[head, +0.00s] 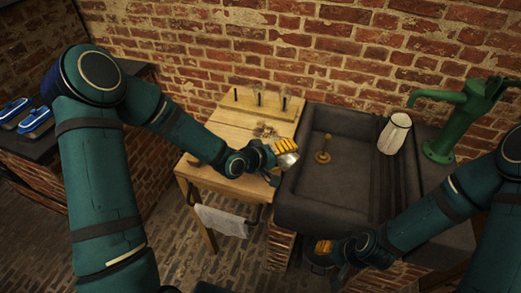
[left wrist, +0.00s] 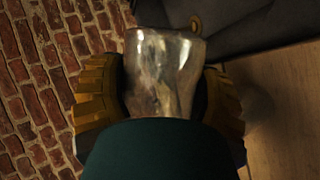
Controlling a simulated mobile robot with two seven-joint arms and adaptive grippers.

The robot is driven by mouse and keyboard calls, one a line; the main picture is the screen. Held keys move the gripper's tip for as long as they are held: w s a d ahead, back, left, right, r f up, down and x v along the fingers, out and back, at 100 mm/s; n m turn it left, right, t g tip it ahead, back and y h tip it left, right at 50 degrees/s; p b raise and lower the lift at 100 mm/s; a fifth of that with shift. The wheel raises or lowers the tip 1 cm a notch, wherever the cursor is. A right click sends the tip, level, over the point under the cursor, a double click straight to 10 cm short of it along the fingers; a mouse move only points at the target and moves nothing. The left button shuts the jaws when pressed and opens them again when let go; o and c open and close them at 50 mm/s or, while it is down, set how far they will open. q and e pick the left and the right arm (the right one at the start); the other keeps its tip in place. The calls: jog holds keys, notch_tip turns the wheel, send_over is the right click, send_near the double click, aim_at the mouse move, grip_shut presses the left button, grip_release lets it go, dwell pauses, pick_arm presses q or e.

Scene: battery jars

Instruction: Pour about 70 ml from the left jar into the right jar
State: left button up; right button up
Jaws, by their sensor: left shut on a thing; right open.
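My left gripper (head: 268,154) is shut on a shiny, see-through jar (head: 288,159), held near the seam between the wooden table and the dark sink. In the left wrist view the jar (left wrist: 165,75) sits between the yellow finger pads, its wide end toward the top of the picture. The jar looks tilted in the head view. Its fill level cannot be made out. My right gripper (head: 325,247) is open and low, in front of the sink's front side. I cannot make out a second jar clearly in either view.
The wooden table (head: 235,125) has a rack with upright pegs at its back and a cloth (head: 222,220) on its front. A green pump (head: 455,120) stands at right.

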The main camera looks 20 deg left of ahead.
pick_arm(q)
jog(key=shift+w+a+r+n+h+p, duration=0.2)
jog(key=shift+a+r+n+h+p, duration=0.45)
jog(key=shift+p, duration=1.4)
dwell(0.4)
jog(key=shift+d+r, duration=0.1)
jog(key=shift+d, duration=0.1)
jog(key=b, duration=0.2)
jog(key=d+f+m+y+b, duration=0.1)
jog(key=f+b, duration=0.1)
jog(key=b, duration=0.1)
jog(key=shift+s+d+f+m+y+b, duration=0.15)
jog(key=shift+s+m+y+b, duration=0.1)
jog(key=shift+m+b, duration=0.1)
notch_tip(320, 180, up, 2)
jog(key=shift+r+m+y+b, duration=0.15)
jog(key=shift+m+y+b, duration=0.45)
jog(key=shift+y, duration=0.1)
jog(key=shift+b, duration=0.45)
jog(key=shift+w+a+r+m+t+y+b, duration=0.1)
jog(key=shift+a+m+t+y+b, duration=0.2)
jog(key=shift+m+y, duration=0.1)
